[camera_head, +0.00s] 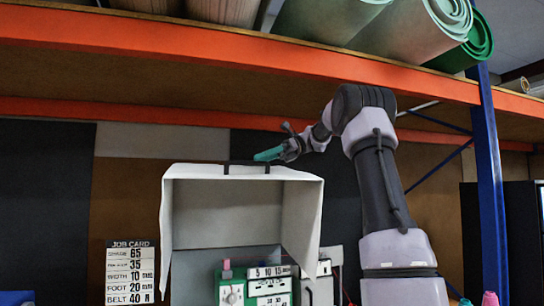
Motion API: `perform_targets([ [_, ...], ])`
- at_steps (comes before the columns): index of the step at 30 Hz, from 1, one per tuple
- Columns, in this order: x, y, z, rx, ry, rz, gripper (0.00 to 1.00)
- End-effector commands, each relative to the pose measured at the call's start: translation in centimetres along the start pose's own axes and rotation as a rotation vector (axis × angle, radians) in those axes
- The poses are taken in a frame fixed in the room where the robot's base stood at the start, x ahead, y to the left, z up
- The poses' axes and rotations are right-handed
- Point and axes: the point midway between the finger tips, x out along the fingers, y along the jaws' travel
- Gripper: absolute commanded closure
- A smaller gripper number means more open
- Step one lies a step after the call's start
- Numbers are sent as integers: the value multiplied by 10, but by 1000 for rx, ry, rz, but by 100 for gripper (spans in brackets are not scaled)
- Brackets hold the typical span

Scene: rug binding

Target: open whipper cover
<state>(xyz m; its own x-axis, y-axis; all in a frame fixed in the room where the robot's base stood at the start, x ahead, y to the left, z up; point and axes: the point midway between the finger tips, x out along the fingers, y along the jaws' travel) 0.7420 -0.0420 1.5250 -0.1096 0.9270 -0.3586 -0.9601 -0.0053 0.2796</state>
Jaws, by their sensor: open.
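The whipper cover (303,222) is a white box-like hood with a black bar handle (246,168) along its top front edge. It is raised, and its open front shows a grey inside. Under it stands the whipper machine (231,291), pale with green panels, a knob and number labels. My gripper (268,154), with teal fingers, is open just above the right end of the handle. I cannot tell whether it touches the handle.
An orange-edged shelf (240,50) with rolled rugs (385,25) runs above my arm. A blue post (487,180) stands at right. A job card (131,272) stands at lower left. Pink-topped cones (490,298) stand at lower right.

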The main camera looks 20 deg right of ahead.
Motion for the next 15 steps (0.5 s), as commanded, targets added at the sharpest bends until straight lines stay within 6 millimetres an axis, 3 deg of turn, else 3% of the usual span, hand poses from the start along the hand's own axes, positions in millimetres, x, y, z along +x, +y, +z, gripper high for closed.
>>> perform_targets([
  [6,-44,-1,-1,1,-2,-3,50],
  [15,-64,0,0,-1,-1,0,50],
])
